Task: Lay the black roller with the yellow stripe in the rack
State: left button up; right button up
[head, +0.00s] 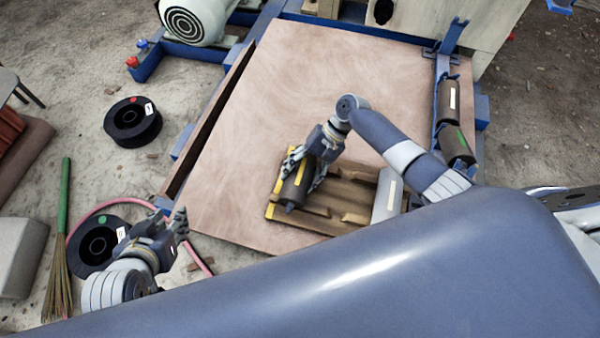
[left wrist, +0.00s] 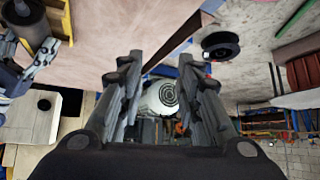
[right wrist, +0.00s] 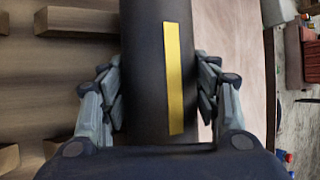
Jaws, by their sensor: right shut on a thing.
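The black roller with the yellow stripe (head: 294,188) is between the fingers of my right gripper (head: 306,172), over the left end of a notched wooden cradle (head: 345,190) with a yellow edge. In the right wrist view, the fingers press both sides of the roller (right wrist: 145,60), and its yellow stripe faces the camera. I cannot tell whether the roller touches the cradle. A blue rack (head: 438,75) at the board's right side holds a roller with a white label (head: 448,100) and one with a green stripe (head: 456,147). My left gripper (head: 181,226) is open and empty at the lower left.
A grey roller (head: 387,195) lies at the cradle's right end. The large board (head: 300,85) is clear behind the cradle. Black spools (head: 133,121), a green-handled broom (head: 65,200) and a pink hose (head: 90,215) lie on the ground at left. A motor (head: 195,20) stands at the back.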

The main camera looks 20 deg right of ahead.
jog(key=shift+w, duration=0.1)
pick_arm(q)
jog(key=shift+w+d+r, duration=0.1)
jog(key=shift+w+r, duration=0.15)
jog(key=shift+w, duration=0.05)
jog(key=shift+w, duration=0.1)
pick_arm(e)
jog(key=shift+f, duration=0.1)
